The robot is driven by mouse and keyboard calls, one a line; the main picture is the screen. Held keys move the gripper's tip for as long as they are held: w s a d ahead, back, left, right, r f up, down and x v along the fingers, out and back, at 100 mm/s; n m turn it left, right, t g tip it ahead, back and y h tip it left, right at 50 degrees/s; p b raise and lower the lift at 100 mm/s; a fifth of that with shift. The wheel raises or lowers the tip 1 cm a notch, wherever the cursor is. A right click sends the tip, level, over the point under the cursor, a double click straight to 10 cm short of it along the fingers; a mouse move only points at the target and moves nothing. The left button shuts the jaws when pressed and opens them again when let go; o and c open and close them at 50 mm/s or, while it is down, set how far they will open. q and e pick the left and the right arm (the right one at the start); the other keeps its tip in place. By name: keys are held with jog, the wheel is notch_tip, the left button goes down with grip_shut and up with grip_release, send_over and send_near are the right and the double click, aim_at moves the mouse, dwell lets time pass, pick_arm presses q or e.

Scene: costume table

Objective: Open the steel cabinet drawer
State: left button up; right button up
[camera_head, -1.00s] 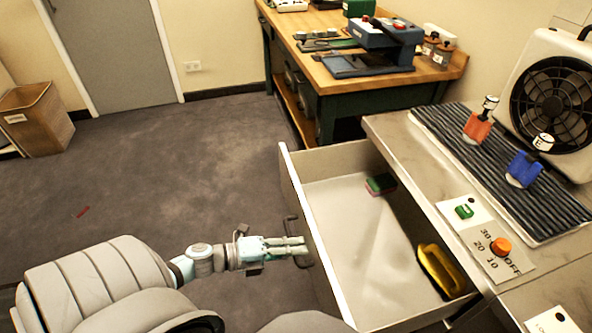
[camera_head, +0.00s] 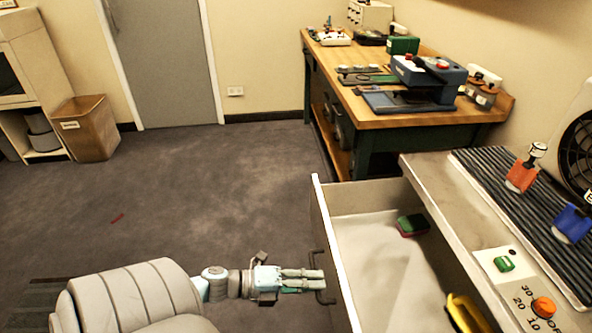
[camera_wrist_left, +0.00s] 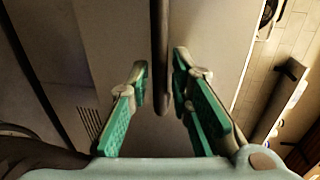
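The steel cabinet drawer (camera_head: 343,265) stands pulled out from the cabinet, its inside showing. Its dark bar handle (camera_head: 317,257) is on the drawer front, facing left. My left gripper (camera_head: 318,280) is at this handle, coming from the left. In the left wrist view, the handle (camera_wrist_left: 161,60) runs between the two green finger pads of my left gripper (camera_wrist_left: 160,75). The pads are spread, with a gap on each side of the bar. My right gripper is in neither view.
Inside the drawer lie a green and red sponge (camera_head: 412,224) and a yellow object (camera_head: 466,314). The cabinet top holds a striped mat (camera_head: 520,215) with an orange and a blue item. A wooden workbench (camera_head: 430,121) stands behind. The carpet at left is mostly clear.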

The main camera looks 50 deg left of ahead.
pick_arm(q)
jog(key=v, duration=1)
jog(key=shift+s+a, duration=0.2)
jog(key=shift+r, duration=0.1)
